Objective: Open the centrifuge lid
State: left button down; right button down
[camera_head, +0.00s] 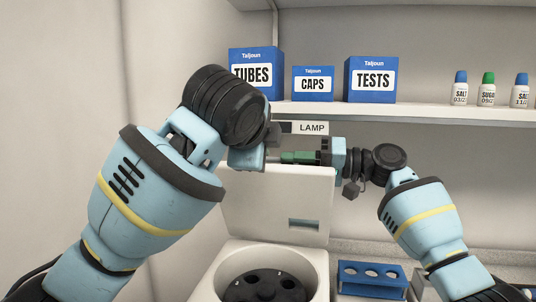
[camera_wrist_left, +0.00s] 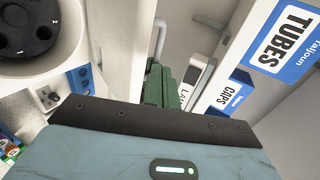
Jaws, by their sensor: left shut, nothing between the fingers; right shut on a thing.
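The white centrifuge (camera_head: 215,281) stands at the bottom middle of the head view, its dark rotor (camera_head: 262,288) exposed. Its lid (camera_head: 268,205) stands raised, close to upright, behind the bowl. My right gripper (camera_head: 290,158) is at the lid's top edge, its green fingers pointing left and shut on the lid; the exact contact is hard to see. My left gripper (camera_head: 250,157) is near the lid's upper left corner, its fingers mostly hidden in the head view. In the left wrist view its green fingers (camera_wrist_left: 160,85) are shut and empty. The rotor also shows there (camera_wrist_left: 25,28).
A shelf (camera_head: 420,112) above carries blue boxes marked TUBES (camera_head: 255,68), CAPS (camera_head: 313,84) and TESTS (camera_head: 371,79), with small bottles (camera_head: 488,88) at the right. A LAMP label (camera_head: 312,128) is under it. A blue rack (camera_head: 370,278) stands right of the centrifuge.

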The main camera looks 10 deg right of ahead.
aim_at(272, 158)
pick_arm(q)
jog(key=shift+x, duration=2.9)
pick_arm(e)
jog(key=shift+f, duration=0.1)
pick_arm(q)
jog(key=shift+w+d+r, duration=0.15)
jog(key=shift+w+d, duration=0.05)
jog(key=shift+w, duration=0.5)
pick_arm(e)
jog(key=shift+a, duration=0.1)
jog(key=c, duration=1.5)
grip_release()
jog(key=shift+d, duration=0.2)
